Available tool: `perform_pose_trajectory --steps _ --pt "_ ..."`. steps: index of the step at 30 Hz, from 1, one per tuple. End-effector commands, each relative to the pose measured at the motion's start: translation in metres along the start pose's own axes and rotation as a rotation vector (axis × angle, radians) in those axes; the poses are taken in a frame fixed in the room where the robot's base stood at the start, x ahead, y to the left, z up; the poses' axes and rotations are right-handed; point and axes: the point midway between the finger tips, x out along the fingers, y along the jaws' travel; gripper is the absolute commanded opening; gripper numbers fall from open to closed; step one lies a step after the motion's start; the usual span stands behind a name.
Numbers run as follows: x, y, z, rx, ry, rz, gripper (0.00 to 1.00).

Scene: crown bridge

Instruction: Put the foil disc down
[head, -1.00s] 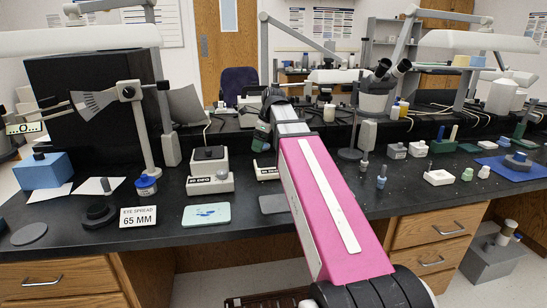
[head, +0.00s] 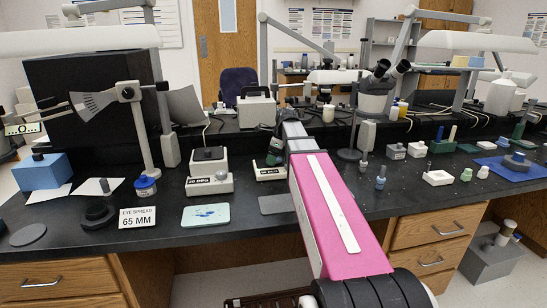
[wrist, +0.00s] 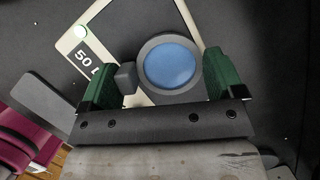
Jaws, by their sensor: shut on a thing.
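In the wrist view a round piece with a blue face and a grey rim (wrist: 169,64) sits between the green fingers of my gripper (wrist: 157,82). I take it as the foil disc. A small dark block on its left side meets the left finger; the right finger is at its rim. It is above or on a white-edged plate marked 50 (wrist: 82,57); I cannot tell whether it touches. In the head view my gripper (head: 274,150) is over the right-hand white instrument (head: 267,173); the disc cannot be made out there.
A pale green tray (head: 205,222) and a grey pad (head: 277,204) lie in front. Small blocks and bottles stand to the right.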

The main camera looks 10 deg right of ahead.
Motion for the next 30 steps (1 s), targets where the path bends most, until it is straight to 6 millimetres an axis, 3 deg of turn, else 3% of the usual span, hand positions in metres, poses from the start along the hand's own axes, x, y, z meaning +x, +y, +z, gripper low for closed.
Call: perform_pose_trajectory --steps 11,12,13,23,30 --pt "0.004 0.000 -0.001 0.000 0.000 0.000 0.64" --pt "0.005 0.000 -0.001 0.000 0.000 -0.001 0.94" --pt "0.004 0.000 -0.001 0.000 0.000 -0.001 1.00" --pt "-0.001 0.000 0.000 0.000 0.000 -0.001 1.00" --pt "-0.034 0.000 0.000 0.000 -0.001 -0.002 1.00"
